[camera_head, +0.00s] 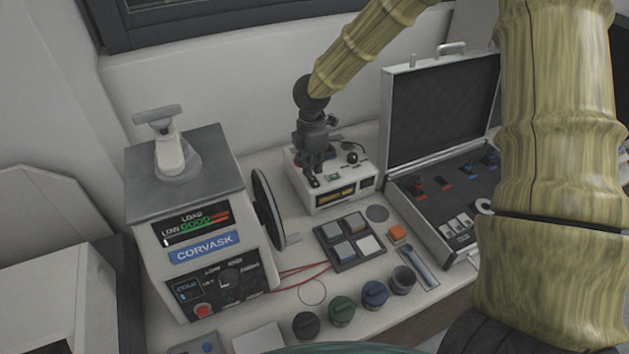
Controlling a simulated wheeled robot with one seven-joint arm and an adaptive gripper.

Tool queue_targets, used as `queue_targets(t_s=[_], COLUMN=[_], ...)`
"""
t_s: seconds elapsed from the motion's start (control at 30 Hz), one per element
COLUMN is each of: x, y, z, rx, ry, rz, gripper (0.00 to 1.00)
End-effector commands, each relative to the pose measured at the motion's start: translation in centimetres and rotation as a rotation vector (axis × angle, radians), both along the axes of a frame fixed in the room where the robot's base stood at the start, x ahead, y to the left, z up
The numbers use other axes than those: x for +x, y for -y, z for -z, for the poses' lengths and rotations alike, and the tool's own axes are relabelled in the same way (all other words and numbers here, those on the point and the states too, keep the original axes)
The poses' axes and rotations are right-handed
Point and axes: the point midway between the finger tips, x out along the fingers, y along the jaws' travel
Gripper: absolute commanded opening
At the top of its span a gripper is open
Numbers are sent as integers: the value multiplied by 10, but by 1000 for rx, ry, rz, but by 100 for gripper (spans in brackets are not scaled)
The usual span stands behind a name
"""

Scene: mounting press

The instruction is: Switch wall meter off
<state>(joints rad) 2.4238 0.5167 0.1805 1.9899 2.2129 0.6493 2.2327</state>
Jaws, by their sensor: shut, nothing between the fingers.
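A small white box (356,203), which looks like a meter, stands on the bench near the back wall. Its front has a dark panel with a yellow display (335,198). A green-lit part (333,177) and a black knob (352,157) sit on its sloped top. My gripper (315,178) is shut and points down at the left part of this box's top, at or just above a small switch there. The fingers cover part of the top, and I cannot tell whether they touch it or which way the switch lies.
The CORVASK press (185,215) with a black handwheel (268,208) stands at the left. An open case (440,110) is at the right.

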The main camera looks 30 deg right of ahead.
Motion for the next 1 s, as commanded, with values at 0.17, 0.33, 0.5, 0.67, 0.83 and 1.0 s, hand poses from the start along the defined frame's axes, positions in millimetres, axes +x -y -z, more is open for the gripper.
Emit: queue_targets(t_s=[0.17, 0.33, 0.5, 0.67, 0.83, 1.0], x=[0, 0, 0, 0, 0, 0], y=[0, 0, 0, 0, 0, 0], z=[0, 0, 1, 3, 5, 6], rx=[0, 0, 0, 0, 0, 0], ry=[0, 0, 0, 0, 0, 0], rz=[0, 0, 0, 0, 0, 0], gripper=[0, 0, 0, 0, 0, 0])
